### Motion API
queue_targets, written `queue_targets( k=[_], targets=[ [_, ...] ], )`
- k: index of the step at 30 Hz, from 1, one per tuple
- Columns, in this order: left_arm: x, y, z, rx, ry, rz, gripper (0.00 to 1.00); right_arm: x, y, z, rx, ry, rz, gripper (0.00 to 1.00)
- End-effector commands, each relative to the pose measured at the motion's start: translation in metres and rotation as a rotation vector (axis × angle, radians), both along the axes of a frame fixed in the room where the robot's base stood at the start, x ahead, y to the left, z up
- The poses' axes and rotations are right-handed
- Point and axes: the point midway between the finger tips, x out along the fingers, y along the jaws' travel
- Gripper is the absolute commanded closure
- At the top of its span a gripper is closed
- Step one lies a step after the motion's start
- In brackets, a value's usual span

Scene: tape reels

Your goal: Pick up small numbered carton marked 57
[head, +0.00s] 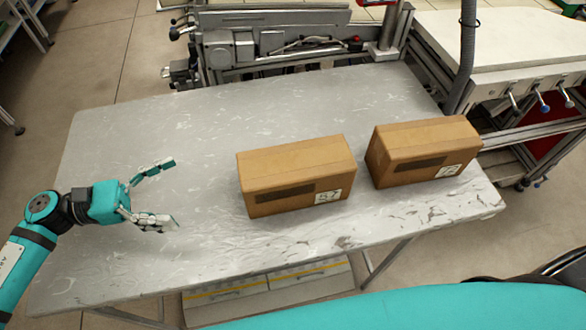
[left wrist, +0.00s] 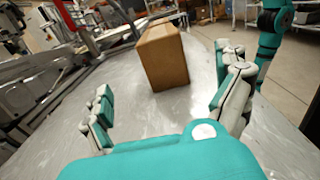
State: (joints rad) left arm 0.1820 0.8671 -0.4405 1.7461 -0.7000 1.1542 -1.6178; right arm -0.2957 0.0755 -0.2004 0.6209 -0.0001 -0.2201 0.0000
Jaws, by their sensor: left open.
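The small brown carton marked 57 (head: 285,172) sits on the grey table, left of a second carton. Its white label on the front face reads as 57, beside a dark strip. My left gripper (head: 172,194) is open and empty above the table, left of this carton, with a clear gap between them. Its fingers point toward the carton's left end. In the left wrist view a carton (left wrist: 164,58) stands ahead between the spread fingers of the left gripper (left wrist: 168,92), apart from them. My right gripper is not seen.
A similar carton (head: 420,152) stands close to the right, its label too small to read surely. The grey table (head: 130,125) is otherwise bare. Metal machinery (head: 270,45) lines the far edge, and a white-topped unit (head: 500,45) stands at the back right.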

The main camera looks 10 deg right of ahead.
Motion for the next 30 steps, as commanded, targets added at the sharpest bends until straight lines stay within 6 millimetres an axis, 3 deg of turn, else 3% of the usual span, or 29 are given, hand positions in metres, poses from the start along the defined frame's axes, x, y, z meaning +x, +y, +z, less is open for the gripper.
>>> queue_targets(
  k=[5, 12, 22, 30],
  targets=[
    [-0.001, -0.04, 0.008, -0.007, -0.001, -0.004, 0.0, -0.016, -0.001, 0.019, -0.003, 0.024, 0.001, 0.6],
    [0.0, -0.09, 0.007, -0.007, 0.001, -0.001, 0.0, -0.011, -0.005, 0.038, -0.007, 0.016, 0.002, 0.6],
    [0.001, -0.118, 0.006, -0.007, 0.003, 0.0, 0.0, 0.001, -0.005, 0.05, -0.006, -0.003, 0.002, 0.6],
    [0.004, -0.156, 0.006, -0.006, 0.003, 0.001, 0.0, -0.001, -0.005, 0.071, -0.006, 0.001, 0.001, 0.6]
  ],
)
